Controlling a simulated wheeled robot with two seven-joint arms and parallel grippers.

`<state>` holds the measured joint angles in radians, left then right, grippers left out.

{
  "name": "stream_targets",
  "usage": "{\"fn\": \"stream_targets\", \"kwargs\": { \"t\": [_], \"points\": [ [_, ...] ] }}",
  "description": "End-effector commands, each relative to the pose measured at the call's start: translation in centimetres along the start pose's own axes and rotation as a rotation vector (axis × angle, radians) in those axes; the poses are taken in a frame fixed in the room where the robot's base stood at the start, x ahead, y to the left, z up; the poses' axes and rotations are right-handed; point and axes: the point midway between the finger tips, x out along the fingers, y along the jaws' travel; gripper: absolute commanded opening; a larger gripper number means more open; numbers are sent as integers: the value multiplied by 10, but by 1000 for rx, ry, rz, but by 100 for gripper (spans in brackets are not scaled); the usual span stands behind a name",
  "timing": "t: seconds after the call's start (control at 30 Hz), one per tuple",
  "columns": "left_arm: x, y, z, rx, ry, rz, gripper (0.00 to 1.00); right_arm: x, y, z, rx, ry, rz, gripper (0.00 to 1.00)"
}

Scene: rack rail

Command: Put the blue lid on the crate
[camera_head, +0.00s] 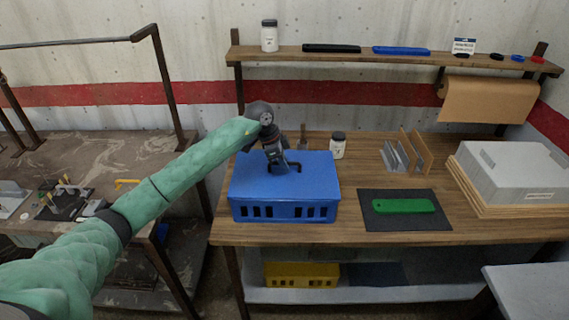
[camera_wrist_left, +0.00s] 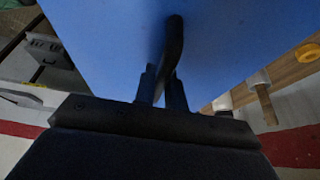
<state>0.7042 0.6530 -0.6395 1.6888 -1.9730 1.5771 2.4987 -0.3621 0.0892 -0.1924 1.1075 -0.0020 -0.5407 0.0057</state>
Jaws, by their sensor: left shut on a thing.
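The blue crate (camera_head: 284,209) with slotted sides stands on the wooden bench at its left end. The blue lid (camera_head: 312,170) lies over the top of the crate and looks about level; whether it is fully seated I cannot tell. My left gripper (camera_head: 279,166) is above the lid, shut on its dark handle. In the left wrist view the lid (camera_wrist_left: 100,30) fills the upper part, and the gripper fingers (camera_wrist_left: 162,90) close around the black handle (camera_wrist_left: 174,45). My right gripper is not in view.
On the bench (camera_head: 270,236), a green bar (camera_head: 403,206) lies on a dark mat (camera_head: 375,222) to the right. A jar (camera_head: 338,146) stands behind the crate. Upright dividers (camera_head: 395,157) and a grey box (camera_head: 510,170) stand further right. A shelf (camera_head: 350,56) hangs above.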

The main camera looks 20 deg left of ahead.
Motion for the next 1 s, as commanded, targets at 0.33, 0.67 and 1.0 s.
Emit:
{"fn": "stream_targets", "kwargs": {
  "t": [0.33, 0.67, 1.0],
  "points": [
    [1, 0, 1, 0, -2, 1, 0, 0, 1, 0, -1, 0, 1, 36],
    [1, 0, 1, 0, -1, 1, 38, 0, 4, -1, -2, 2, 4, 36],
    [-9, 0, 2, 0, -1, 0, 38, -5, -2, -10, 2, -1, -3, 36]
  ]
}}
